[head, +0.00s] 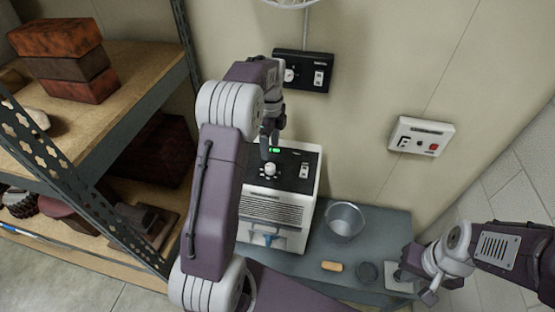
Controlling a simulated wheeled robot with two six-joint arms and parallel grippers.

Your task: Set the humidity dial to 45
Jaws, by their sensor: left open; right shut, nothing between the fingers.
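A white machine (275,217) with a black top panel stands on a grey bench. A pale round dial (269,169) sits on that panel, with a small green light (274,150) above it and a switch (304,171) to its right. The dial's scale is too small to read. My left gripper (268,151) is open, just above the dial in the picture and near the green light; I cannot tell whether it touches anything. My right gripper (428,292) is shut and empty over the right end of the bench.
A metal bucket (344,221), a tan block (332,266) and a dark round dish (367,272) are on the grey bench (387,225). A black control box (303,70) and a white panel with a red button (421,136) hang on the wall. Shelving (143,65) stands left.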

